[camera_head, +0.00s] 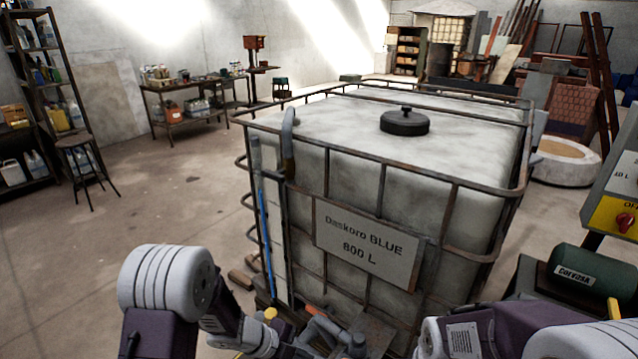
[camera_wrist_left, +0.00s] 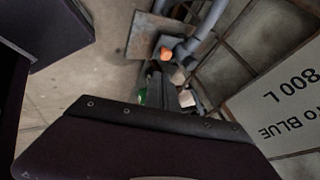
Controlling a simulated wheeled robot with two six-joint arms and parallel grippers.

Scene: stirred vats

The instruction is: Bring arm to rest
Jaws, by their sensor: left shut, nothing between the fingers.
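My left arm comes in at the bottom left of the head view and bends down to the right, close to the front of the caged tank (camera_head: 300,190).
The white tank has a black lid (camera_head: 405,122) and a sign (camera_head: 366,244) reading "Daskoro BLUE 800 L". A stool (camera_head: 80,165) stands left; the floor between is open.

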